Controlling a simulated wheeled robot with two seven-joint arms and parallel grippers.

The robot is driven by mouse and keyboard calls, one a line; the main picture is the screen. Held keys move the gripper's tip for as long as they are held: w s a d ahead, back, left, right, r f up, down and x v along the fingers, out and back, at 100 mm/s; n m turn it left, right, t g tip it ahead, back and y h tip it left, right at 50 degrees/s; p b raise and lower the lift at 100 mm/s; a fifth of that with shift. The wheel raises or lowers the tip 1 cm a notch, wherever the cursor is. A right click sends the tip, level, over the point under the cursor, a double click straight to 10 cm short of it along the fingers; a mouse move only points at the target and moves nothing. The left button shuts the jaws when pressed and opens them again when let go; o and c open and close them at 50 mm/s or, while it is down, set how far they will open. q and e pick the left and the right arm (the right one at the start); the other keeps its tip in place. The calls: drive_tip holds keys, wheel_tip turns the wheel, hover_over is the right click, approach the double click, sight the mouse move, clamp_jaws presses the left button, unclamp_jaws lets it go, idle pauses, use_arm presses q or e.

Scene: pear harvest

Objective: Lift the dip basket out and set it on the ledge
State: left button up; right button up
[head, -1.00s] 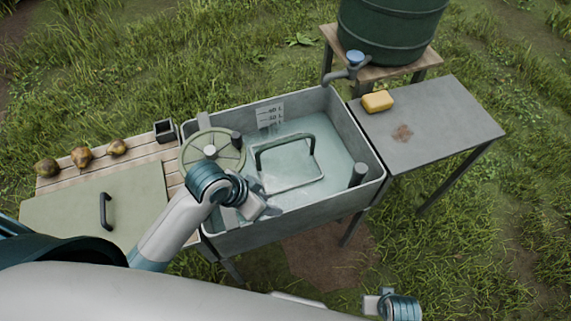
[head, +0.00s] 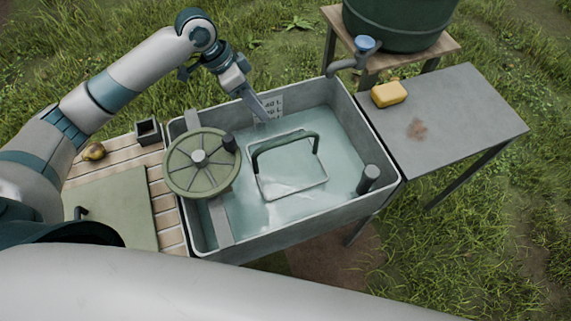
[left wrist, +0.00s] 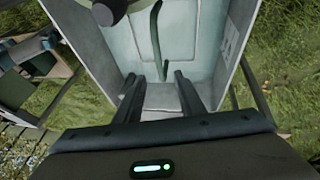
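The dip basket (head: 291,190) sits in the water of a grey trough (head: 300,238). Its thin rim shows at the water surface, with a dark arched handle (head: 284,138) standing up; its lower part is hidden under water. In the left wrist view the handle (left wrist: 157,40) rises beyond the fingers. My left gripper (head: 266,113) is over the trough's back wall, behind and left of the handle, apart from it. In the left wrist view its two fingers (left wrist: 163,88) are spread with nothing between them. My right gripper is out of view.
A round green slotted wheel (head: 202,178) with a crank covers the trough's left end. A grey side table (head: 455,115) with a yellow sponge (head: 389,94) stands right. A tap (head: 364,50) overhangs the back right corner. A slatted wooden board (head: 110,162) lies left, with a pear (head: 93,152).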

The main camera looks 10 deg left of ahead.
sight(285, 140)
use_arm(q)
drive_tip(key=shift+r, duration=0.1)
idle(0.3)
drive_tip(key=p+x, duration=0.3)
drive_tip(key=x, duration=0.9)
drive_tip(key=shift+p, duration=0.4)
drive_tip(key=shift+p+x, duration=0.5)
drive_tip(key=shift+x, duration=0.3)
drive_tip(key=x, duration=0.1)
drive_tip(key=p+x, duration=0.1)
drive_tip(key=x, duration=0.1)
drive_tip(key=shift+s+d, duration=0.1)
drive_tip(key=shift+s, duration=0.1)
drive_tip(key=shift+d+f, duration=0.1)
drive_tip(key=shift+f, duration=0.3)
drive_tip(key=shift+f, duration=0.25)
